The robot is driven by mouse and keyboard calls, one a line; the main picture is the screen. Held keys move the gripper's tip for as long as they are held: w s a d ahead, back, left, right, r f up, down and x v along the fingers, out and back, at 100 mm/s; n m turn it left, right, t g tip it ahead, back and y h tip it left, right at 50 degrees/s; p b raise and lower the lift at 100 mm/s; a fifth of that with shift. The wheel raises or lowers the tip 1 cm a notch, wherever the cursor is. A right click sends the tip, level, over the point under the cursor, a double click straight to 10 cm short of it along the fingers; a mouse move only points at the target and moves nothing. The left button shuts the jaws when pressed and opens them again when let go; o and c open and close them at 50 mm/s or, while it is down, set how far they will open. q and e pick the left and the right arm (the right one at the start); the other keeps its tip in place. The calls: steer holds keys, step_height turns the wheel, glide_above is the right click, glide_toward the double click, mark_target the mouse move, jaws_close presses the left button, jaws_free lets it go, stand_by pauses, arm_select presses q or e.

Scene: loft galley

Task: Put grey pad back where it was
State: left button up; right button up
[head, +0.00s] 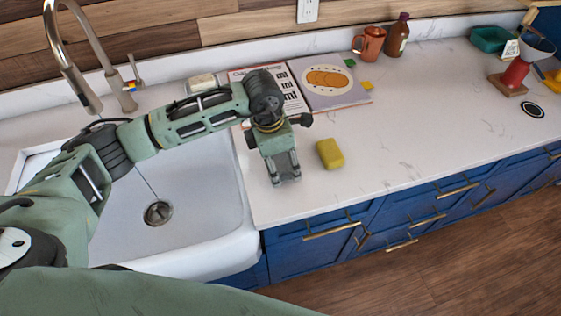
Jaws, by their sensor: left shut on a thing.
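My left gripper (285,176) reaches over the counter just right of the sink, pointing down and toward the front edge. It is shut on the grey pad (287,171), of which only a small grey part shows between and below the fingers. I cannot tell whether the pad touches the counter. A yellow sponge (330,153) lies on the counter a little to the right of the gripper, apart from it. My right gripper is not in view.
The white sink (196,190) with its faucet (72,62) is at left. An open cookbook (330,82) lies behind the gripper; a soap dish (201,84) is behind the sink. A copper mug (369,43) and brown bottle (397,36) stand at the back. The counter's right middle is clear.

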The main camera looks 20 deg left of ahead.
arm_select(q)
steer(key=shift+f+p, duration=0.3)
steer(key=shift+f, duration=0.7)
steer(key=shift+f, duration=0.15)
steer(key=o, duration=1)
